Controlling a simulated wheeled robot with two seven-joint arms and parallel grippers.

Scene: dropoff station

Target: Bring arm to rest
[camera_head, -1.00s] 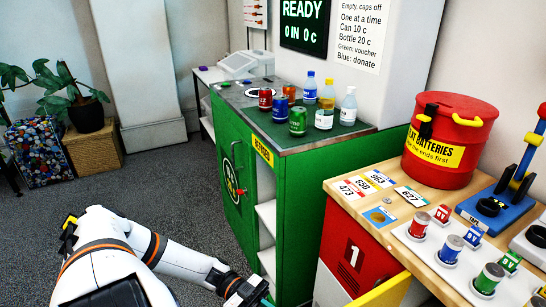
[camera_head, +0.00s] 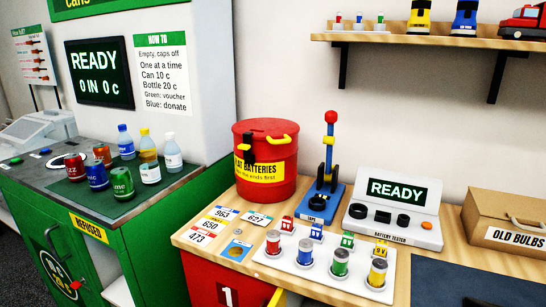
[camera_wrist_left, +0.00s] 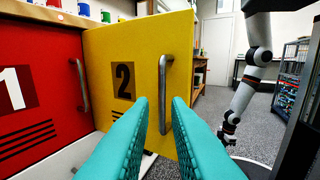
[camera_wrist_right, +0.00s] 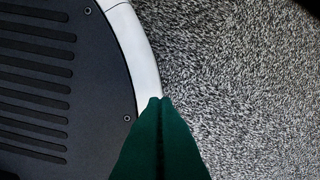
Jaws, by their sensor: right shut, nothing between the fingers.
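My left gripper (camera_wrist_left: 160,102) shows in the left wrist view with its two teal fingers apart and nothing between them. It points toward a yellow door (camera_wrist_left: 105,50) marked 2, whose metal handle (camera_wrist_left: 163,95) appears beyond the fingertips; I cannot tell the exact distance. My right gripper (camera_wrist_right: 157,100) shows in the right wrist view with its dark green fingers together and empty. It points down over the grey floor (camera_wrist_right: 240,90), beside the rim of my own base. A white and black arm of mine hangs at the right of the left wrist view. Neither gripper shows in the head view.
A red door (camera_wrist_left: 40,80) stands left of the yellow one. The head view shows a bench (camera_head: 215,255) with a red battery bin (camera_head: 266,190), a tester (camera_head: 395,225) and several batteries on a white tray. Left of it, a green machine (camera_head: 135,245) bears cans and bottles.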

